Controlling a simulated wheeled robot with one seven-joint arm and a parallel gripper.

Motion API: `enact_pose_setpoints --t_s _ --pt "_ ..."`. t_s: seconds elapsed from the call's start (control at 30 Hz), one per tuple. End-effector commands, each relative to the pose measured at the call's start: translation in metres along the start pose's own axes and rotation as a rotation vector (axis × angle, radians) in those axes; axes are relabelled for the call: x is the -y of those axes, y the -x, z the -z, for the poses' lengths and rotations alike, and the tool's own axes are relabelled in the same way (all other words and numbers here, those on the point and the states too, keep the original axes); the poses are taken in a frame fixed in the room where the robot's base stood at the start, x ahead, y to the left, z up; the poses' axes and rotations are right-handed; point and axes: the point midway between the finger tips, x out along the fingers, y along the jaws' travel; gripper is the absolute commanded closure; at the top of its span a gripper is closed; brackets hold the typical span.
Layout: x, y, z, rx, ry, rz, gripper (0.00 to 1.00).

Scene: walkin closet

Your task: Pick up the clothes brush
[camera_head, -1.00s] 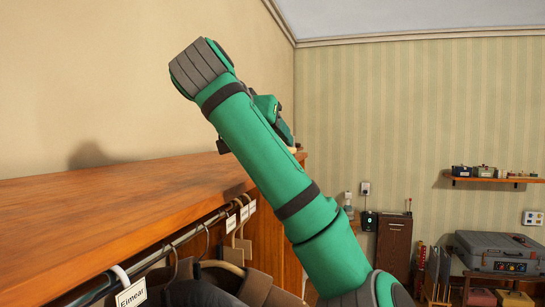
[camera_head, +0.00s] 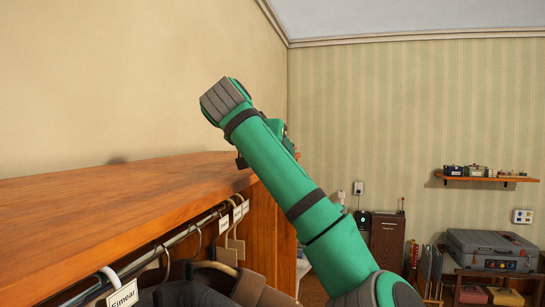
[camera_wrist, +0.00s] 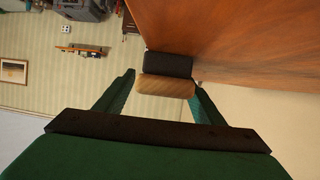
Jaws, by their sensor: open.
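The clothes brush (camera_wrist: 178,87) shows in the wrist view as a block with a light wooden part and a dark part. It is by the edge of the reddish-brown wooden shelf top (camera_wrist: 245,45). My gripper (camera_wrist: 163,78) is open, with one green finger on each side of the brush near the fingertips. I cannot tell whether either finger touches it. In the head view my green arm reaches up over the end of the shelf top (camera_head: 110,195); the arm hides the brush and most of my gripper.
Clothes on hangers (camera_head: 225,250) with name tags hang from a rail under the shelf. A plain wall (camera_head: 130,80) stands close behind the shelf. A small wall shelf (camera_head: 485,179) and a grey case (camera_head: 490,250) are at the far right. The shelf top's near stretch is clear.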

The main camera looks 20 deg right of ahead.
Motion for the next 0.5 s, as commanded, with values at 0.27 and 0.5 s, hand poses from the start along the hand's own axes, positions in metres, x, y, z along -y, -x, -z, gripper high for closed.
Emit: enact_pose_setpoints --t_s 0.27,0.5 --pt "0.0002 0.0003 0.0000 0.000 0.000 0.000 0.73" --pt "0.0002 0.0006 0.0001 -0.001 0.000 0.001 0.85"
